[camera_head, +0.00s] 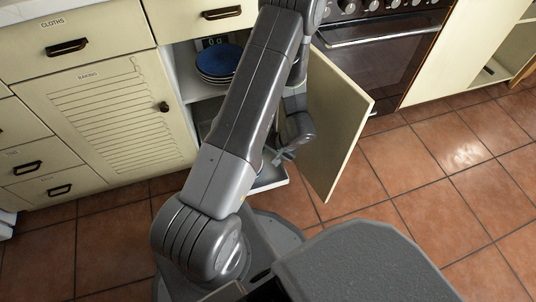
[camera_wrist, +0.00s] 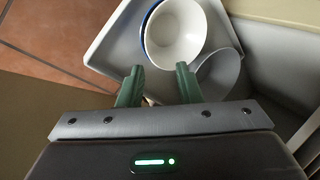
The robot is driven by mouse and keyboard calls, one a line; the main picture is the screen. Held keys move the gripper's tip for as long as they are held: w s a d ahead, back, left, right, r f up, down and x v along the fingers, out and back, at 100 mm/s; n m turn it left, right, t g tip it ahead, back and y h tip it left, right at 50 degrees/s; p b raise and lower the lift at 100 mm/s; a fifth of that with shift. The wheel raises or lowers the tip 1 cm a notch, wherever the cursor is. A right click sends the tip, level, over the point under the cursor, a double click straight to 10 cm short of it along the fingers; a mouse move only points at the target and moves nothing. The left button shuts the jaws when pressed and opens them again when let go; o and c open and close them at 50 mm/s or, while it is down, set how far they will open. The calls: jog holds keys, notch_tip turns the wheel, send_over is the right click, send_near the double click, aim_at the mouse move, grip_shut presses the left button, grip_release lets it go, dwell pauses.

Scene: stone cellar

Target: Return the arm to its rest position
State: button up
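My arm reaches forward and down into an open lower cabinet in the head view. My gripper (camera_wrist: 159,74) has two green fingers, spread apart with nothing between them in the wrist view. In the head view the gripper (camera_head: 285,156) is small and partly hidden beside the arm, low in front of the cabinet opening. Beyond the fingertips, a white bowl (camera_wrist: 176,35) sits in a pale tray-like shelf or drawer (camera_wrist: 107,58). A blue rim shows beside the white bowl. A grey bowl (camera_wrist: 220,74) is next to it on the right. I cannot tell whether a fingertip touches a bowl.
The cabinet door (camera_head: 335,125) stands open just right of my arm. Stacked plates (camera_head: 218,63), blue on top, sit on the upper shelf behind the arm. An oven (camera_head: 380,60) is at the back right. Tiled floor (camera_head: 440,190) is clear to the right.

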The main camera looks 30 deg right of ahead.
jog(key=b+x, duration=0.3)
jog(key=x, duration=0.6)
dwell(0.4)
